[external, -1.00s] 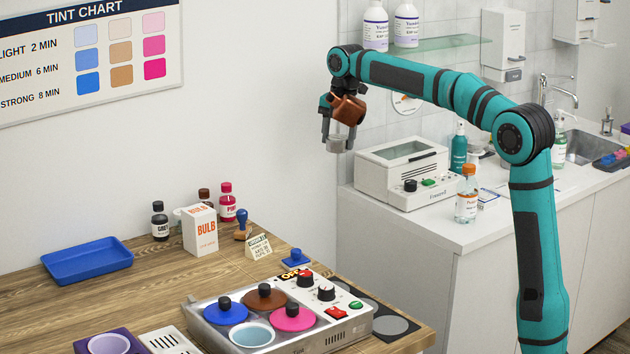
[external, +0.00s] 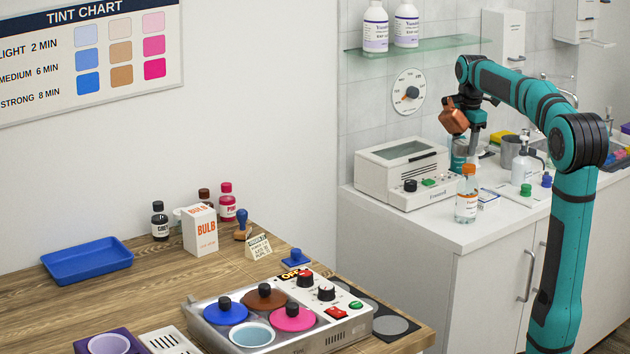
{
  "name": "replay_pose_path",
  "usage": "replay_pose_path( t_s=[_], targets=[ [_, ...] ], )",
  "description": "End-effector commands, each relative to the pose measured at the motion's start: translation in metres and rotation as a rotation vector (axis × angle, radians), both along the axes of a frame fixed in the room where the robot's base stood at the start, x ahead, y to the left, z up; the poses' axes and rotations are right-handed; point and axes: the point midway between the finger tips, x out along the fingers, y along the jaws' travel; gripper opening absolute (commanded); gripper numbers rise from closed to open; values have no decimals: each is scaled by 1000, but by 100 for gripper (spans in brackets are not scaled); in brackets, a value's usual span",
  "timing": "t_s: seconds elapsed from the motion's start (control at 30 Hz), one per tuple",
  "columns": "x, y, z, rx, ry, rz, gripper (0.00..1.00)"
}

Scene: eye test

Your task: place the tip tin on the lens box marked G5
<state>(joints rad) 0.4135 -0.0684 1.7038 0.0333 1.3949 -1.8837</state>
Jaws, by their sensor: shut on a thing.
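My gripper (external: 464,146) hangs from the arm over the back counter, beside the grey-white machine and in front of a teal bottle. It is shut on a small grey tin (external: 462,147), taken to be the tip tin, which is small and partly covered by the fingers. The tin is hard to tell apart from the bottle behind it. No marking G5 can be read anywhere. A small white and blue item (external: 487,198) lies on the counter right of the orange-capped bottle; I cannot tell whether it is a lens box.
The machine (external: 402,172) and an orange-capped bottle (external: 467,200) stand on the counter left of and below my gripper. A pump bottle (external: 522,168) and a green-capped item (external: 526,189) stand to the right. A glass shelf (external: 430,47) with white bottles is above.

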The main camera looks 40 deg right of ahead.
Motion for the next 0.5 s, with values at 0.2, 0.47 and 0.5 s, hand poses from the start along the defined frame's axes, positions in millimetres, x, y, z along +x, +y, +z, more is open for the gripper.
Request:
replay_pose_path(
  t_s=[0.2,0.47,0.5],
  targets=[
    [-41,-32,-7,-1,-1,-97,31],
    [-56,-42,-20,1,2,-133,31],
    [-56,-42,-26,1,2,-134,31]
  ],
)
